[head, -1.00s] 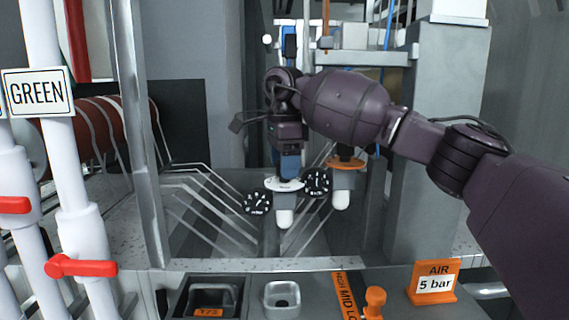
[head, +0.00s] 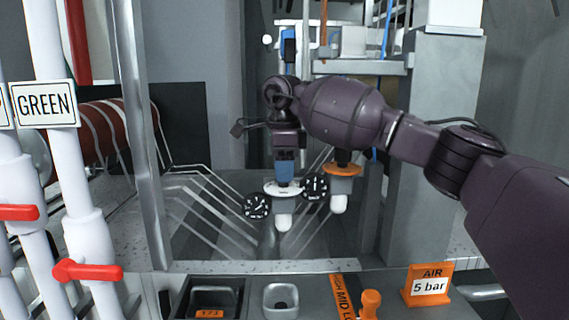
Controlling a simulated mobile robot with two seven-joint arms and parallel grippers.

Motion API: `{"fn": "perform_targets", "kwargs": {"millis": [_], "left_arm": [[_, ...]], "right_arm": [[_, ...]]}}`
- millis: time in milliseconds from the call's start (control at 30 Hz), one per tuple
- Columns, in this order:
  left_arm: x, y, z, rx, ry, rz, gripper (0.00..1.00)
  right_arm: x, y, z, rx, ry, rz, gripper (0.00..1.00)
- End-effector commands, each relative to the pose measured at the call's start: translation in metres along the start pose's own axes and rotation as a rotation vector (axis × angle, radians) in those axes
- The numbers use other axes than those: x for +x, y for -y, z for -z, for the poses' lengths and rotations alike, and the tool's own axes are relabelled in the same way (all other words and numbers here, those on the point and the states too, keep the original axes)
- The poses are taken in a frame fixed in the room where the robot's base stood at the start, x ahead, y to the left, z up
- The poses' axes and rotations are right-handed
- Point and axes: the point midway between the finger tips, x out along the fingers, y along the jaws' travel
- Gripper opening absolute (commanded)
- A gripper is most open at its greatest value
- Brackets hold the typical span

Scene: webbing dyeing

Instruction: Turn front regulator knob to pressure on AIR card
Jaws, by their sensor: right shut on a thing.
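The front regulator has a white collar (head: 284,190) and a white bowl (head: 283,220) below it. Its blue knob (head: 284,172) stands on top, under my right gripper (head: 286,158). My right gripper points down and is shut on the knob; its fingers are largely hidden by its own body. A black gauge (head: 257,206) sits left of the regulator; its needle is too small to read. A second regulator with an orange collar (head: 344,169) and its own dial (head: 315,187) stands behind to the right. The AIR card (head: 428,285) reads 5 bar. My left gripper is not in view.
White pipes with red handles (head: 88,271) and a GREEN sign (head: 45,104) stand at the left. A metal post (head: 137,130) rises beside them. A panel in front holds a black tray (head: 210,298), a grey cup (head: 280,298) and an orange lever (head: 370,303).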

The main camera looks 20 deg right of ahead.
Motion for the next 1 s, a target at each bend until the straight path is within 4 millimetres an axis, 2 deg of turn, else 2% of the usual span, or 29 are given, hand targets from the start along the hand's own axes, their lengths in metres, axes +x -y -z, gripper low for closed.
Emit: {"fn": "perform_targets", "kwargs": {"millis": [33,500,1000], "left_arm": [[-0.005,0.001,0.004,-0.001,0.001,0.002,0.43],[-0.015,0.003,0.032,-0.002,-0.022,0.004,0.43],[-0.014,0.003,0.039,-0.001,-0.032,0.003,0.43]], "right_arm": [[-0.006,-0.001,0.000,0.034,0.001,0.004,0.16],[-0.003,0.000,0.000,0.287,0.001,0.001,0.16],[-0.001,0.000,0.000,0.323,0.001,0.001,0.16]]}}
